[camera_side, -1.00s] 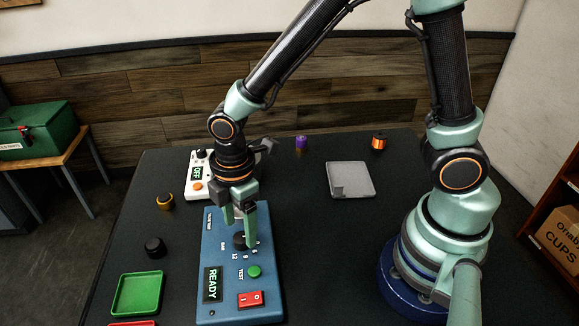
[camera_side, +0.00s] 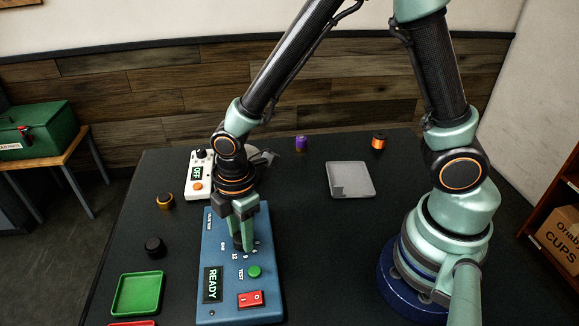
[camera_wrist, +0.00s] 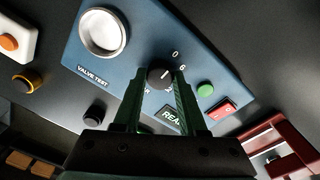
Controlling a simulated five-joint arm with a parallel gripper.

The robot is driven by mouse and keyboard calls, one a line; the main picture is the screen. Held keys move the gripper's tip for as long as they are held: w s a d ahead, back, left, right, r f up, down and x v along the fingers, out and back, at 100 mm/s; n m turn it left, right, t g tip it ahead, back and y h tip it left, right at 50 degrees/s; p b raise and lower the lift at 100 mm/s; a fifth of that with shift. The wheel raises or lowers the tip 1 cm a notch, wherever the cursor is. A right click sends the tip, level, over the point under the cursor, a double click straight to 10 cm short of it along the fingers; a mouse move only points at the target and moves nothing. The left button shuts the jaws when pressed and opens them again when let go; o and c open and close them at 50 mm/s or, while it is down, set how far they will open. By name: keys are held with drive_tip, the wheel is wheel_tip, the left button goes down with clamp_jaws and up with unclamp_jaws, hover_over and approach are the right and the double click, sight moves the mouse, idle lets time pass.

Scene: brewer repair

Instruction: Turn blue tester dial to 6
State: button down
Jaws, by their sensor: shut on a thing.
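The blue tester (camera_side: 217,308) lies on the black table with its display reading READY. It also shows in the wrist view (camera_wrist: 130,58). Its black dial (camera_wrist: 160,74) sits between my fingertips, with a white pointer mark on top. The numbers 0 and 6 are printed beside the dial in the wrist view; the pointer's exact setting is hard to read. My gripper (camera_side: 243,242) points down over the tester and is shut on the dial, which the fingers largely hide in the side view.
The tester also has a green button (camera_side: 254,272), a red switch (camera_side: 250,300) and a silver round socket (camera_wrist: 104,32). A white device (camera_side: 197,187) stands behind it. A black knob (camera_side: 154,247) and green tray (camera_side: 137,294) are at left, a grey plate (camera_side: 350,180) at right.

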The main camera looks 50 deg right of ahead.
drive_tip(key=m, duration=0.3)
drive_tip(key=shift+s+m, duration=0.1)
drive_tip(key=shift+m, duration=0.3)
drive_tip(key=shift+a+m, duration=0.1)
drive_tip(key=shift+m, duration=1.7)
drive_tip(key=shift+c, duration=2.3)
unclamp_jaws()
drive_tip(key=shift+r, duration=0.1)
